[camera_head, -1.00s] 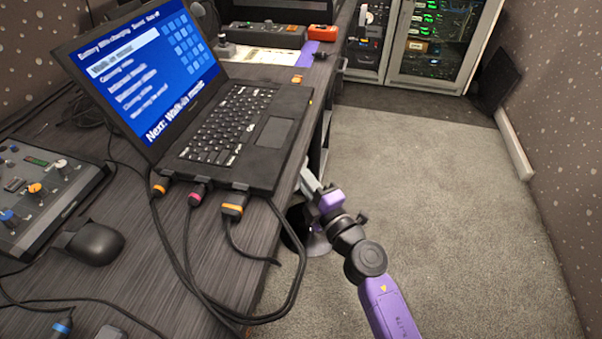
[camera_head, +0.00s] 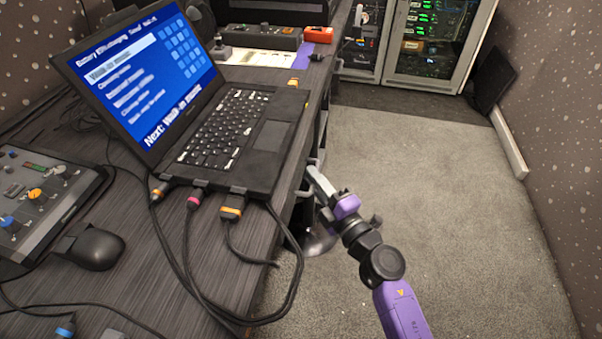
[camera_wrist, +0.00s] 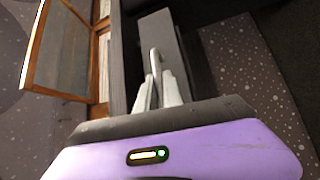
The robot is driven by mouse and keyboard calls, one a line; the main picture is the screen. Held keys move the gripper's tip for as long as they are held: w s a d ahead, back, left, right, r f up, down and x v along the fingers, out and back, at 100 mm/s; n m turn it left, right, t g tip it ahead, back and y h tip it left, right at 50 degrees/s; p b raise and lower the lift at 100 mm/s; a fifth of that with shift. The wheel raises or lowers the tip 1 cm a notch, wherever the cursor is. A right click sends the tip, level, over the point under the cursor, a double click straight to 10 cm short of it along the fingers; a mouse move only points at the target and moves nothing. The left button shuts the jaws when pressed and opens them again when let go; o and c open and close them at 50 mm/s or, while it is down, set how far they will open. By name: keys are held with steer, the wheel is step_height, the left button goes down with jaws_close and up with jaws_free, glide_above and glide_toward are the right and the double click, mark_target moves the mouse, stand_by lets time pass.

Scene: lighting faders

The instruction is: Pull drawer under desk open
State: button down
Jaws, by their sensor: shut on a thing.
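In the wrist view the drawer (camera_wrist: 177,45) shows as a grey front panel beside the dark desk side. A pale bar handle (camera_wrist: 155,62) stands out from it. My gripper (camera_wrist: 157,88) has its two light fingers closed around the near part of this handle. In the head view my gripper (camera_head: 319,180) is at the right edge of the desk (camera_head: 150,225), below the top and beside the laptop's corner. Most of the drawer is hidden there by the desk top and my gripper, so how far it stands out is hard to tell.
A laptop (camera_head: 235,130) with cables hanging at its front lies near the desk edge. A mouse (camera_head: 92,247) and a fader console (camera_head: 40,200) are to the left. The grey carpet (camera_head: 430,180) right of the desk is clear. A rack (camera_head: 440,45) stands at the back.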

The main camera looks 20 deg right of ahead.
steer(key=s+d+p, duration=0.4)
steer(key=s+d, duration=0.4)
steer(key=d, duration=0.2)
steer(key=shift+d, duration=0.4)
steer(key=c, duration=1.8)
jaws_free()
steer(key=shift+o, duration=0.2)
steer(key=shift+s, duration=0.1)
steer(key=s+d+f, duration=0.1)
steer(key=s, duration=0.6)
steer(key=shift+s+p, duration=0.25)
steer(key=shift+p, duration=0.1)
steer(key=shift+d, duration=0.15)
